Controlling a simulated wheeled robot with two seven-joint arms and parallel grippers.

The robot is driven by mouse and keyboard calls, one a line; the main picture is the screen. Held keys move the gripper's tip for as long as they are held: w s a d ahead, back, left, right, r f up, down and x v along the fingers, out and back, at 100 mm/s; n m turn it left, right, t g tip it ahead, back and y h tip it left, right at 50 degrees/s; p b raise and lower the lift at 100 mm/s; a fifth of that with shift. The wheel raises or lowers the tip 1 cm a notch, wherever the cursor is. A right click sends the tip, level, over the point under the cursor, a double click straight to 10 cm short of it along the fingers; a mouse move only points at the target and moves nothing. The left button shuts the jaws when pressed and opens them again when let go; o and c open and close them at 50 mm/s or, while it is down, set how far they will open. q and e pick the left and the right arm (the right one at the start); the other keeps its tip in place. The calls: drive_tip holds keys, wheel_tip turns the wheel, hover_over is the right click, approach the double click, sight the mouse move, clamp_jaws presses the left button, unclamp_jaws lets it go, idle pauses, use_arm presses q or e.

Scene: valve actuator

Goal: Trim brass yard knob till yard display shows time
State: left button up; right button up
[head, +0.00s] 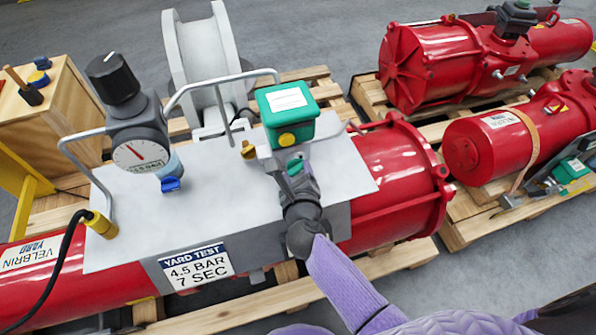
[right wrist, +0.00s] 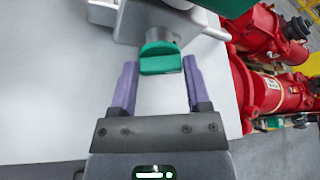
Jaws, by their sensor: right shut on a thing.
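My right gripper (head: 297,176) reaches up from the bottom to the front of a green-topped unit (head: 287,110) on the red cylinder. In the head view the knob (head: 296,167) is partly hidden by the gripper. A small brass knob (head: 249,150) sticks out at the unit's left. A yellow round part (head: 288,140) is on the unit's front. The sign (head: 196,267) reads YARD TEST, 4.5 BAR, 7 SEC. My left gripper is not in view.
A round gauge (head: 141,153) with a black-knobbed regulator (head: 114,78) stands left on the grey plate (head: 225,210). Bent metal tubes rise beside the green-topped unit. A yellow plug with a black cable (head: 101,224) is at the plate's left. Other red cylinders lie on pallets at right.

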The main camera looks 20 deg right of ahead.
drive_tip(key=shift+h, duration=0.3)
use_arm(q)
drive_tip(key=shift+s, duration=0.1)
use_arm(e)
drive_tip(key=o, duration=1.3)
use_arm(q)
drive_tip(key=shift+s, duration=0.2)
use_arm(e)
drive_tip(key=p+v, duration=0.2)
drive_tip(key=v, duration=0.5)
drive_tip(key=shift+s, duration=0.25)
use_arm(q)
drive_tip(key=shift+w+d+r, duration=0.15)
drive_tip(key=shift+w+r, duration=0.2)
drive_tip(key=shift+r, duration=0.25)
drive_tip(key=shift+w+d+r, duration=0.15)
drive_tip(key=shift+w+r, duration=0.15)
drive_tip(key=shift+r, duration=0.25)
